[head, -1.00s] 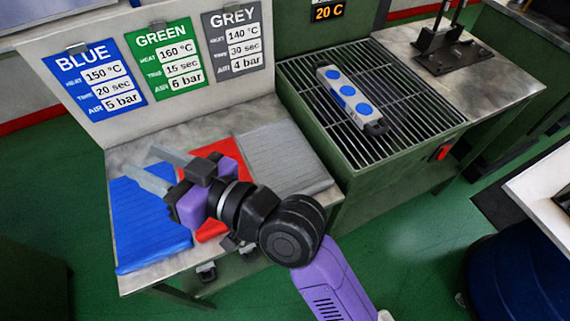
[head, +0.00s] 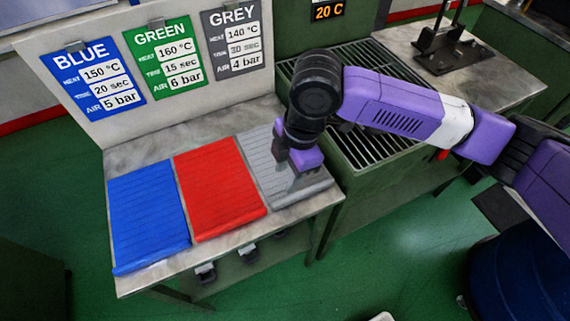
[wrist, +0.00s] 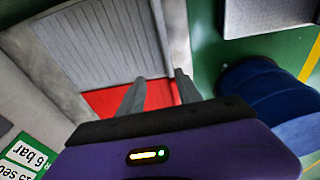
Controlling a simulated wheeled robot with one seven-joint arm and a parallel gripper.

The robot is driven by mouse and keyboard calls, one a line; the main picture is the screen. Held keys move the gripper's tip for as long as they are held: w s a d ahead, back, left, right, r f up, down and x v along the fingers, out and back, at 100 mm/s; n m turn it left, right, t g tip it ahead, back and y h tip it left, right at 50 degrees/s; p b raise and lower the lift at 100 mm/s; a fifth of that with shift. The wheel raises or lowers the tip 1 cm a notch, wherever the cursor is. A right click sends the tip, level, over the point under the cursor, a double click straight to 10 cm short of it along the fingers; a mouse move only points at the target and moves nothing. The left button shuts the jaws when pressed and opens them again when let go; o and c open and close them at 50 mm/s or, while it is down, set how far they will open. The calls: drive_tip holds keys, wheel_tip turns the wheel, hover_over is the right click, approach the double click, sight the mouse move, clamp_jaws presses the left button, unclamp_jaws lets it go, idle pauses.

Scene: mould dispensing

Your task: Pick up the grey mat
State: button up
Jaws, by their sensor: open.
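The grey mat (head: 259,160) lies flat on the bench at the right end of a row of three mats. In the wrist view the grey mat (wrist: 100,42) fills the upper left. My gripper (head: 296,184) is over the grey mat, pointing down, and hides part of it. In the wrist view my gripper (wrist: 160,78) is open, with nothing visible between its fingers. I cannot tell whether the fingertips touch the mat.
The red mat (head: 218,190) lies left of the grey mat, and the blue mat (head: 149,217) beyond it. A green grill-topped unit (head: 350,160) stands right of the bench. A blue drum (head: 515,275) is at lower right. A sign panel (head: 120,125) stands behind.

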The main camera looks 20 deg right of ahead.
drive_tip(key=h, duration=0.2)
hover_over(310, 188)
drive_tip(key=shift+s+f+g, duration=0.1)
drive_tip(key=shift+f+g, duration=0.25)
drive_tip(key=shift+g, duration=0.05)
wheel_tip(310, 188, down, 7)
drive_tip(key=shift+f+p, duration=0.2)
drive_tip(key=shift+p, duration=0.15)
clamp_jaws()
